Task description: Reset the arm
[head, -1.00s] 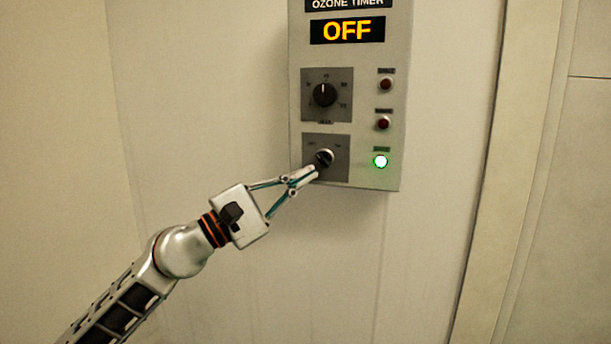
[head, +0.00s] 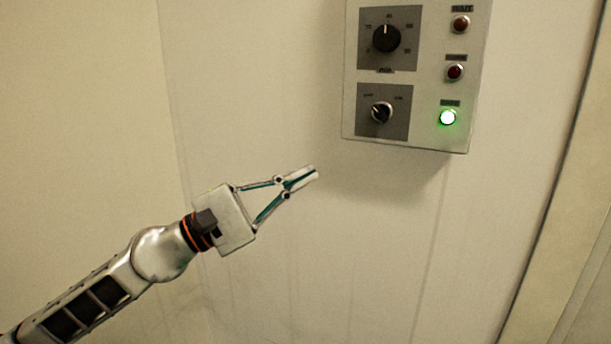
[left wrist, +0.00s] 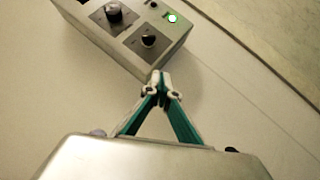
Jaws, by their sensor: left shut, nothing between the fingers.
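My left gripper (head: 304,177) is shut and empty, its fingertips together, below and to the left of the control box (head: 437,140). It is apart from the box in the head view. In the left wrist view, the fingertips (left wrist: 161,80) appear just below the edge of the box (left wrist: 172,55). The lower knob (head: 381,112) and the upper dial (head: 386,39) sit on dark plates on the box. A green lamp (head: 447,118) is lit at its lower right. My right gripper is not in view.
Two dark red lamps, an upper one (head: 460,24) and a lower one (head: 455,72), are above the green lamp. The pale wall (head: 300,270) below the box is bare. A vertical trim strip (head: 556,200) runs down the right side.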

